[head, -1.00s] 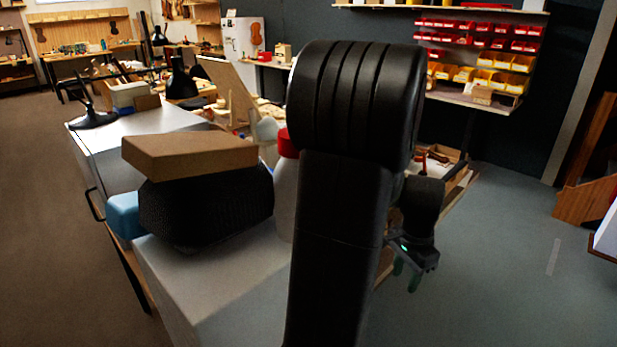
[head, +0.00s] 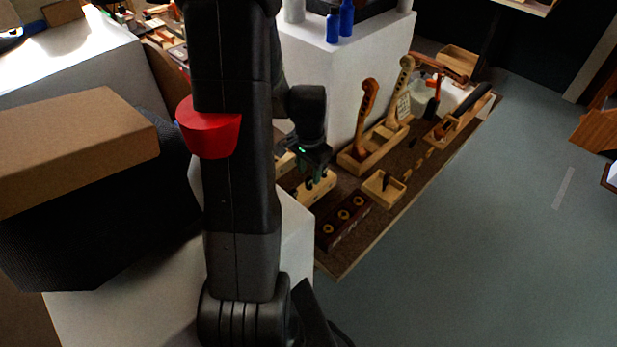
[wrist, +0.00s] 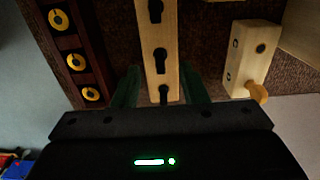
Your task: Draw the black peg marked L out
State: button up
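A pale wooden block (wrist: 158,20) with a row of dark keyhole-like shapes lies under my gripper in the wrist view; it also shows in the head view (head: 318,190). A small black peg-like piece (wrist: 165,94) is at the block's near end, partly hidden by my gripper body. I cannot read an L on it. My gripper (wrist: 160,86) is open, its green fingers apart on either side of the block's near end. I cannot tell whether they touch anything. In the head view my gripper (head: 311,176) is low over the bench, beside the block.
A dark red-brown block with yellow rings (wrist: 67,43) lies left of the pale block. Another pale block with a wooden peg (wrist: 249,62) lies right. A small wooden tray (head: 383,190) and a violin-neck rack (head: 357,163) stand nearby. Open floor lies right of the bench.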

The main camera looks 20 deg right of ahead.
aim_at(309, 178)
jog(key=shift+f, duration=1.95)
grip_shut()
